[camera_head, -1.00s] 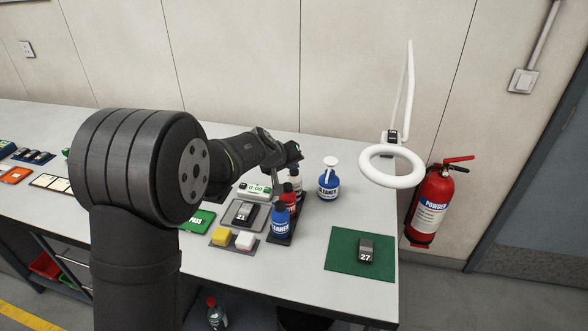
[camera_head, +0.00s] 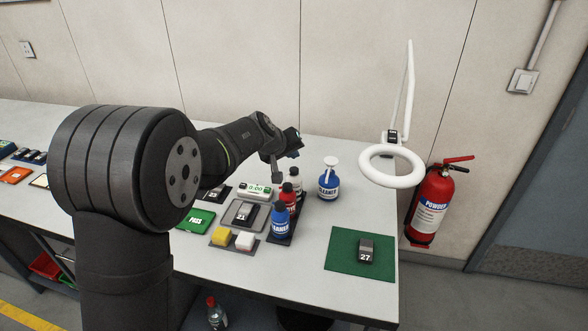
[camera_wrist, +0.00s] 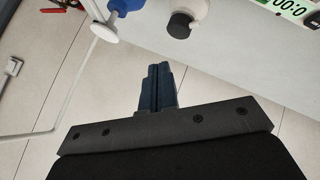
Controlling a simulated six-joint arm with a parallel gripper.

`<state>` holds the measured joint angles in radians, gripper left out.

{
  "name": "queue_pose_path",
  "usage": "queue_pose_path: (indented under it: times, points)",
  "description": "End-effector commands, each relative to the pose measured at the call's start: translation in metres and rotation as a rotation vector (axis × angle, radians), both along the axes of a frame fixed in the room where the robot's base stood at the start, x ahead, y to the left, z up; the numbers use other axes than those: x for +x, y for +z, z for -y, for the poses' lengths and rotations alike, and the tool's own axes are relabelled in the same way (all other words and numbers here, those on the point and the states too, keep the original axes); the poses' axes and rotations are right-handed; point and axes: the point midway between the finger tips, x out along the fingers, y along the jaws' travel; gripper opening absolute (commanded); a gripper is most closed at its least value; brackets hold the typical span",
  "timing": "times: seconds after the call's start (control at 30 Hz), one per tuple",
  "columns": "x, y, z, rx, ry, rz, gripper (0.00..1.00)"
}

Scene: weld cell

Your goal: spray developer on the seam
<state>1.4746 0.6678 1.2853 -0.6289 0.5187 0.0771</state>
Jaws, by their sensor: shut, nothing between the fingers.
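My gripper (camera_head: 295,148) is raised above the bench, behind and above the row of bottles. In the wrist view its dark blue fingers (camera_wrist: 157,88) are together and empty. A white bottle with a black cap (camera_head: 296,181) stands at the back of the row, partly hidden by the red bottle (camera_head: 288,199); its label is unreadable. The white bottle also shows in the wrist view (camera_wrist: 197,10), apart from the fingers. Block 27 (camera_head: 365,251) lies on the green mat (camera_head: 341,262). Block 21 (camera_head: 243,215) sits on a grey tray (camera_head: 238,228). No seam can be made out.
A blue cleaner bottle (camera_head: 281,222) stands at the row's front; a blue pump bottle (camera_head: 328,184) stands to its right. A ring lamp (camera_head: 391,180) overhangs the right side. A timer (camera_head: 256,190), green PASS card (camera_head: 196,220) and yellow sponge (camera_head: 221,236) lie left. Bench between bottles and mat is clear.

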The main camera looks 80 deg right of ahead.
Motion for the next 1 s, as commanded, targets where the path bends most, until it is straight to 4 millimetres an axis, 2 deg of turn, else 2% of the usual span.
queue_pose_path:
  times: [0.3,1.0]
  points:
    - [0.0,0.027,0.0,-0.001,0.0,0.001,0.0]
    - [0.0,0.028,0.0,0.0,0.0,0.001,0.0]
